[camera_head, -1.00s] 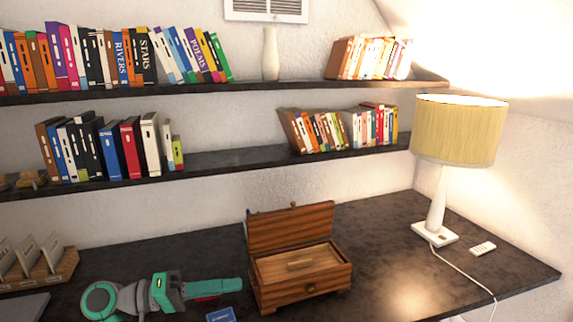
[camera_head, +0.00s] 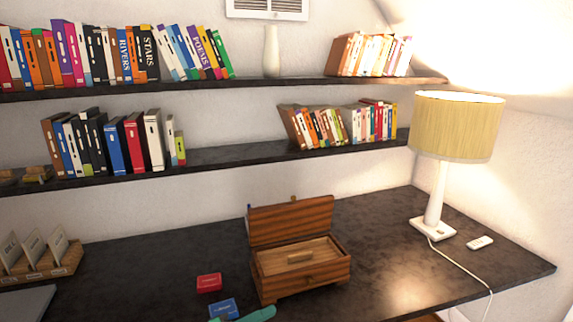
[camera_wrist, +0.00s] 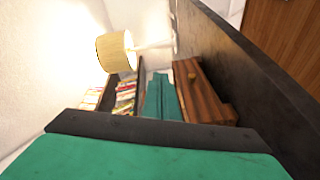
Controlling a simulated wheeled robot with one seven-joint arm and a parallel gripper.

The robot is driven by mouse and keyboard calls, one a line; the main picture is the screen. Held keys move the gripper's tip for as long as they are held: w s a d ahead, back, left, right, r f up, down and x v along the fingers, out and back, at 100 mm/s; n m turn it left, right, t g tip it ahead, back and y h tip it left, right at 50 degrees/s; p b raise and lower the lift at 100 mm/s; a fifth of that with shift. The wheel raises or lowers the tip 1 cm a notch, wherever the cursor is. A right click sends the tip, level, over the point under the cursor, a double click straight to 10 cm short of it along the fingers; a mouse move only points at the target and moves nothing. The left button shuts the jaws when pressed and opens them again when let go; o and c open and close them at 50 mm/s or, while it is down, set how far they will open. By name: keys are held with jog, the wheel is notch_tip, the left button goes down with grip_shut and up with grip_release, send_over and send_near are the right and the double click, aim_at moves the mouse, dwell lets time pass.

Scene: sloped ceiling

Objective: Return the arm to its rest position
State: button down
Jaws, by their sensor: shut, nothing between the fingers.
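My gripper shows only as a green tip (camera_head: 258,314) at the bottom edge of the head view, in front of the desk. The rest of my arm is out of that view. In the wrist view the green gripper parts (camera_wrist: 162,98) fill the middle and bottom. The gripper is shut and empty. A wooden box (camera_head: 302,284) stands on the dark desk (camera_head: 390,245) with its lid raised. A small light wooden piece shows inside it. The box also shows in the wrist view (camera_wrist: 203,92), right of the green parts.
A red box (camera_head: 209,282) and a blue box (camera_head: 222,308) lie left of the wooden box. A lamp (camera_head: 456,125) and a white remote (camera_head: 480,242) stand at the right. A card holder (camera_head: 60,262) is at the left. Shelves of books run above. The desk's middle left is clear.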

jog(key=s+d+f+n+t+y, duration=0.1)
jog(key=s+d+f+n+y, duration=0.2)
jog(key=f, duration=0.5)
jog(key=s+d+f+t+y, duration=0.1)
jog(key=s+d+f+y, duration=0.2)
jog(key=f, duration=0.4)
jog(key=s+d+f+n+t+y, duration=0.1)
jog(key=s+f+n+y, duration=0.15)
jog(key=s+f, duration=0.4)
jog(key=s+a+f+m+y, duration=0.1)
jog(key=s+f+y, duration=0.15)
jog(key=s, duration=0.75)
jog(key=s+a+f+m+y, duration=0.15)
jog(key=s+y, duration=0.25)
jog(key=s, duration=0.6)
jog(key=s+d+r+m+t, duration=0.1)
jog(key=s+r+m+t, duration=0.1)
jog(key=s+r+m, duration=0.4)
jog(key=s+r, duration=0.5)
jog(key=r, duration=0.2)
jog(key=shift+s+d+r+t, duration=0.2)
jog(key=shift+s+t, duration=0.1)
jog(key=shift+s, duration=0.05)
